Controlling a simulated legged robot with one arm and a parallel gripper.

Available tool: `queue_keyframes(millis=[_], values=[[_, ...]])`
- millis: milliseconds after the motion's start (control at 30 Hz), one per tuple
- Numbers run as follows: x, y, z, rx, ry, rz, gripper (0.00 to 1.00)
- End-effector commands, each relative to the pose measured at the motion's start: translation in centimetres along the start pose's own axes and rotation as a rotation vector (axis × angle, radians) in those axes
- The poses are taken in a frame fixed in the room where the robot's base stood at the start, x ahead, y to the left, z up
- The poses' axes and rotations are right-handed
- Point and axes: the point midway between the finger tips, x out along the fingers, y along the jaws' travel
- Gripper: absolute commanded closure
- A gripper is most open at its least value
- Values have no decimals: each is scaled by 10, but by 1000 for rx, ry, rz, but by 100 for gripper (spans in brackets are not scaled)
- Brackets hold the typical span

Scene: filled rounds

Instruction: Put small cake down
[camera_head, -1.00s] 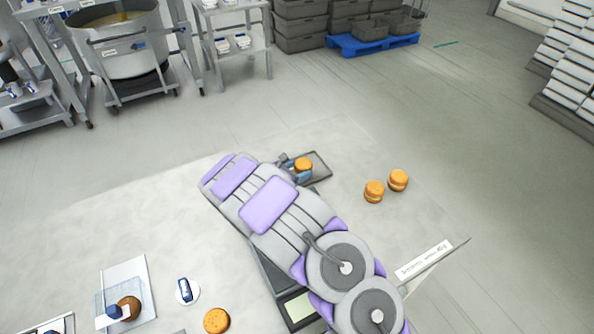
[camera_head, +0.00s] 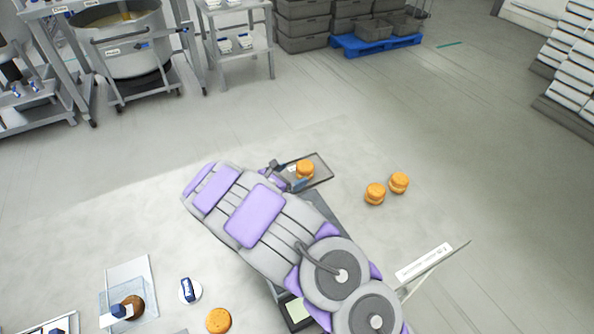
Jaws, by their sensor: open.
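A small orange-brown cake (camera_head: 305,170) sits on a dark rectangular tray (camera_head: 322,172) at the table's far side. My gripper (camera_head: 289,174) is open beside the cake, on its left, with its dark fingers apart. My arm covers part of the table in front of the tray. Two more small cakes, one (camera_head: 375,194) and another (camera_head: 399,183), stand on the table to the right of the tray. Another round cake (camera_head: 218,320) lies at the near edge of the view.
A scale with a lit display (camera_head: 298,312) is partly hidden under my arm. A label strip (camera_head: 424,262) stands at the table's right edge. A clear container with a brown round (camera_head: 132,307) and a blue-capped item (camera_head: 188,290) are at left. The table's left middle is clear.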

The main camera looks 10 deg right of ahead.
Motion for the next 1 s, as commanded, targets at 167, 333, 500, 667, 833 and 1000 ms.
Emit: queue_keyframes(millis=[167,333,500,667,833,1000], values=[[-39,2,3,-1,-2,5,10],[-62,1,2,1,0,4,10],[-71,0,1,1,2,2,10],[-71,0,1,3,2,0,10],[-64,-18,25,76,3,-56,10],[-53,-78,86,292,11,-218,10]])
